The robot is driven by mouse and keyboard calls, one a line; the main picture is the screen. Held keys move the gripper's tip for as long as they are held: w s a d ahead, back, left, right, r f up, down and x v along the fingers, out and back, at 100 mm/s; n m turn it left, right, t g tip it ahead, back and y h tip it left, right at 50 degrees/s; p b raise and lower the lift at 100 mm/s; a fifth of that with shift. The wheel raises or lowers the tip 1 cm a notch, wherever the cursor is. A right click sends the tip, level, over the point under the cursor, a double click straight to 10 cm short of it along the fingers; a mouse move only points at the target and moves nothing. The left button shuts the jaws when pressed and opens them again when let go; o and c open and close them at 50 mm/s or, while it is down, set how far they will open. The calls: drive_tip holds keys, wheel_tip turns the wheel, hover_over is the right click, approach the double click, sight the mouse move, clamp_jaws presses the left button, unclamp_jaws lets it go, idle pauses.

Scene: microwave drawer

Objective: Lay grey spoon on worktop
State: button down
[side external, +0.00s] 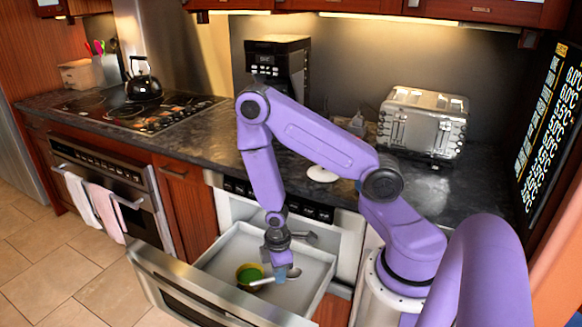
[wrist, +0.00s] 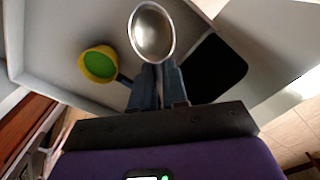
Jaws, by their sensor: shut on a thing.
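The grey spoon (side external: 293,273) is held low inside the open microwave drawer (side external: 222,239). Its bowl (wrist: 152,32) shows just beyond the fingertips in the wrist view. My gripper (side external: 281,274) is shut on the spoon, and it also shows in the wrist view (wrist: 157,85). The fingers hide part of the spoon. I cannot tell whether the spoon touches the drawer floor. The dark stone worktop (side external: 214,131) runs above and behind the drawer.
A yellow bowl, green inside (side external: 250,275), sits in the drawer beside the spoon, also in the wrist view (wrist: 98,64). On the worktop stand a toaster (side external: 421,122), a coffee machine (side external: 277,62) and a white round dish (side external: 322,174). A kettle (side external: 143,82) is on the hob.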

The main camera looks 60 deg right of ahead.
drive_tip(key=w+d+r+m, duration=0.4)
drive_tip(key=r, duration=0.5)
drive_tip(key=w+d+r+m, duration=0.3)
drive_tip(key=w+r+m, duration=0.1)
drive_tip(key=r, duration=0.6)
drive_tip(key=s+d+r+n, duration=0.25)
drive_tip(key=d+r, duration=0.25)
drive_tip(key=d, duration=0.4)
drive_tip(key=s+d+r+n, duration=0.1)
drive_tip(key=s+d+r, duration=0.35)
drive_tip(key=d, duration=0.35)
hover_over(295, 166)
drive_tip(key=f, duration=0.7)
drive_tip(key=shift+s+a+f, duration=0.25)
drive_tip(key=shift+s+f, duration=0.05)
drive_tip(key=shift+f, duration=0.1)
drive_tip(key=shift+w+d+f, duration=0.2)
drive_tip(key=shift+w+f, duration=0.05)
drive_tip(key=shift+f, duration=0.2)
drive_tip(key=shift+w+d+f, duration=0.2)
drive_tip(key=shift+f, duration=1.45)
